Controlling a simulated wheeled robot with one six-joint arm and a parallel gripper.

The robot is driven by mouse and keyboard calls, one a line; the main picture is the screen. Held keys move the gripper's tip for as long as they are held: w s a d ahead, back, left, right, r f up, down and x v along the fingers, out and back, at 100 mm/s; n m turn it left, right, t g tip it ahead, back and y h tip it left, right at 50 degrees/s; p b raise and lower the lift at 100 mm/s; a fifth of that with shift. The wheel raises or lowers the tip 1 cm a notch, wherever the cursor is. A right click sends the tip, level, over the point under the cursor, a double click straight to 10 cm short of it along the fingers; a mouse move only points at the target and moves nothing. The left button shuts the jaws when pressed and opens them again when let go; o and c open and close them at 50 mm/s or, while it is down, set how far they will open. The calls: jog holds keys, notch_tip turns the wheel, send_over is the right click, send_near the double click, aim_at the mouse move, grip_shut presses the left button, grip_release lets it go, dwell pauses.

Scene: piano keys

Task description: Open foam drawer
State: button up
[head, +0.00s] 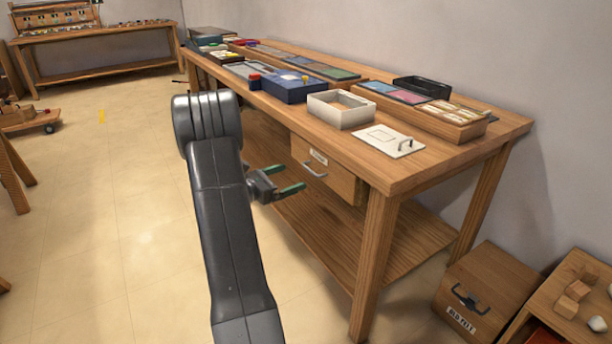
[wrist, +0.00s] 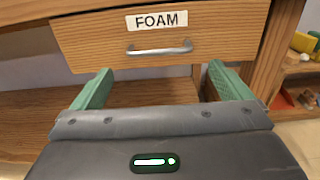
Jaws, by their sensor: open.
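The foam drawer (wrist: 220,36) is a wooden drawer front with a white "FOAM" label and a metal bar handle (wrist: 160,49). In the wrist view it fills the top and looks shut. In the head view the drawer (head: 322,170) sits under the workbench top, with its handle (head: 314,170) facing my arm. My gripper (wrist: 155,82) is open and empty, its green fingers spread wider than the handle. The fingers point toward the drawer, and the handle shows beyond and between them, apart from them. In the head view my gripper (head: 290,180) is just left of the drawer.
The wooden workbench (head: 470,150) carries trays, a white open box (head: 340,110) and a white lid (head: 388,141). A lower shelf (head: 350,240) lies below the drawer. A wooden box labelled "OLD FELT" (head: 490,290) stands at right. The floor at left is mostly clear.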

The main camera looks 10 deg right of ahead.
jog(key=b+x, duration=0.1)
jog(key=x, duration=0.5)
jog(key=shift+d, duration=0.3)
jog(key=shift+a, duration=0.1)
jog(key=c, duration=1.1)
